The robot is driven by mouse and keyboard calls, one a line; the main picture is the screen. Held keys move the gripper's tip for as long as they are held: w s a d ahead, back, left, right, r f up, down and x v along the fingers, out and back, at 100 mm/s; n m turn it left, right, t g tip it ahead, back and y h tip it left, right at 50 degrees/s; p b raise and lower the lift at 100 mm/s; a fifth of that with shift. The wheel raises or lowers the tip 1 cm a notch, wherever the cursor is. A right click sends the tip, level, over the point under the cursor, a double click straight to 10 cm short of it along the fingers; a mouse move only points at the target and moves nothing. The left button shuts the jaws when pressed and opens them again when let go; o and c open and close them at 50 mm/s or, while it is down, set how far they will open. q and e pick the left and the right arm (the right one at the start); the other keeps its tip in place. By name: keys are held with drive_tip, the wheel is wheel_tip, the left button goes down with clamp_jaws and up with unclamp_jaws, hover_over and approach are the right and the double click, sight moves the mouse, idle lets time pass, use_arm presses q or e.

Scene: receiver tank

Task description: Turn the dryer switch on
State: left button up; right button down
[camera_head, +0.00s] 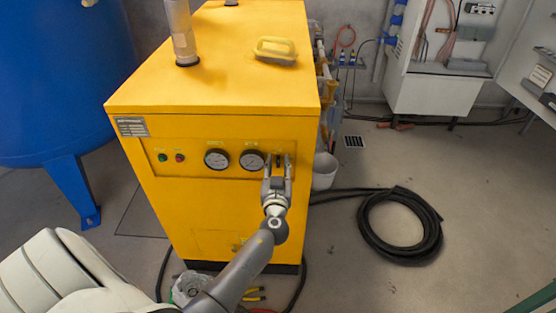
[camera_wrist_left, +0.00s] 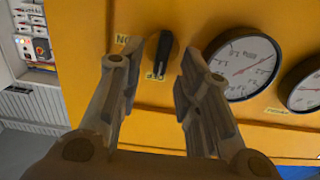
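The yellow dryer (camera_head: 210,85) stands in the middle of the head view, with its control panel facing me. The dryer switch is a black elongated knob (camera_wrist_left: 163,50) on that panel. In the left wrist view it is tilted, with an upside-down ON label at its upper left and an OFF label at its lower end. My left gripper (camera_head: 279,165) is in front of the panel, right of the gauges. In the left wrist view my left gripper (camera_wrist_left: 161,60) is open, with one finger on each side of the knob. I cannot tell whether the fingers touch it. My right gripper is not in view.
Two round gauges (camera_head: 252,159) and green and red indicators (camera_head: 179,157) are on the panel. A yellow-handled item (camera_head: 275,50) lies on the dryer top. A blue tank (camera_head: 62,80) stands left. A coiled black hose (camera_head: 400,222) lies on the floor right, near a white bucket (camera_head: 324,171).

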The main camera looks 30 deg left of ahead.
use_arm(q)
drive_tip(key=shift+x, duration=0.75)
clamp_jaws()
